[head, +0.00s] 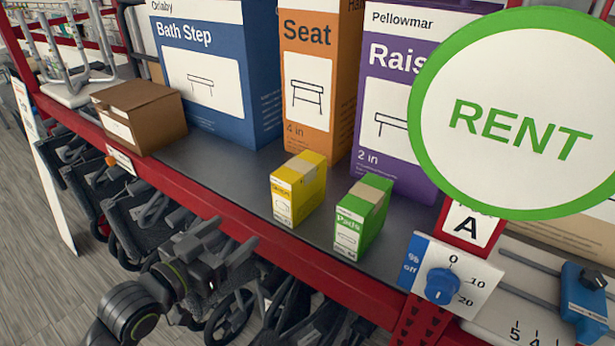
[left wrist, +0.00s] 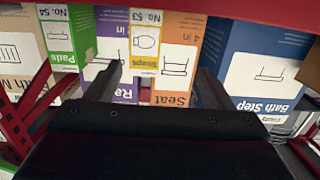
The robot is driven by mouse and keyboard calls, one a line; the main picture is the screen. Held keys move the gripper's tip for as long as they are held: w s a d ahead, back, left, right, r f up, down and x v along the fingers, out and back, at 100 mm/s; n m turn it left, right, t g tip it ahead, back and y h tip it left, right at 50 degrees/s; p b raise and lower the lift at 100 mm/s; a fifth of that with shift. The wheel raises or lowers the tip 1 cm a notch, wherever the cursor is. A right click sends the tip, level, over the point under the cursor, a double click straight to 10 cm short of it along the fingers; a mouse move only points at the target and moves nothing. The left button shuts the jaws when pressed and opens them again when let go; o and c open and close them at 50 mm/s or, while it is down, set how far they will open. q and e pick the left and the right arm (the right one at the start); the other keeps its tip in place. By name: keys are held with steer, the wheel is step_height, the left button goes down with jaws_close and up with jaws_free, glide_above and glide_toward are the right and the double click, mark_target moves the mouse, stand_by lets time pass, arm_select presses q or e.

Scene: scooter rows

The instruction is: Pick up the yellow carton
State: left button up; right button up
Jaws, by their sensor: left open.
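The yellow carton (head: 299,190), a small upright box with a tan strip over its top, stands on the dark shelf (head: 233,163) near its front edge. A green carton (head: 362,217) stands just right of it, with a gap between. My left gripper (head: 226,262) is open and empty, in front of and below the shelf's red edge, apart from the carton. In the left wrist view, which is turned over, the yellow carton (left wrist: 145,42) shows beyond and between the spread fingers (left wrist: 158,82). The right gripper is not in view.
A red beam (head: 180,199) runs along the shelf front. Tall blue (head: 213,80), orange (head: 307,82) and purple (head: 391,141) boxes stand behind; a brown box (head: 140,118) sits left. A round RENT sign (head: 520,165) blocks the upper right. Folded scooters or walkers crowd below.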

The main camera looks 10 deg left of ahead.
mark_target(279, 188)
arm_select(q)
steer(key=shift+m+t+h, duration=0.4)
steer(key=shift+h, duration=0.3)
steer(key=w+d+r, duration=0.1)
steer(key=w+d, duration=0.1)
steer(key=w, duration=0.1)
steer(key=w+d+r+p, duration=0.1)
steer(key=w, duration=0.3)
steer(key=w+d+r+p, duration=0.1)
steer(key=w+d, duration=0.1)
steer(key=w, duration=0.1)
steer(key=shift+w+d+r, duration=0.25)
steer(key=shift+d+r, duration=0.1)
steer(key=shift+w+d, duration=0.2)
steer(key=shift+w, duration=0.25)
steer(key=p+x, duration=0.1)
steer(key=x, duration=0.1)
steer(key=p+x, duration=0.1)
steer(key=x, duration=0.1)
steer(key=shift+w+d+f, duration=0.15)
steer(key=shift+d+f, duration=0.1)
steer(key=shift+d, duration=0.05)
steer(key=shift+w+d+f, duration=0.1)
steer(key=shift+w, duration=0.25)
steer(key=shift+s, duration=0.1)
steer(key=shift+c, duration=0.9)
steer(key=c, duration=1)
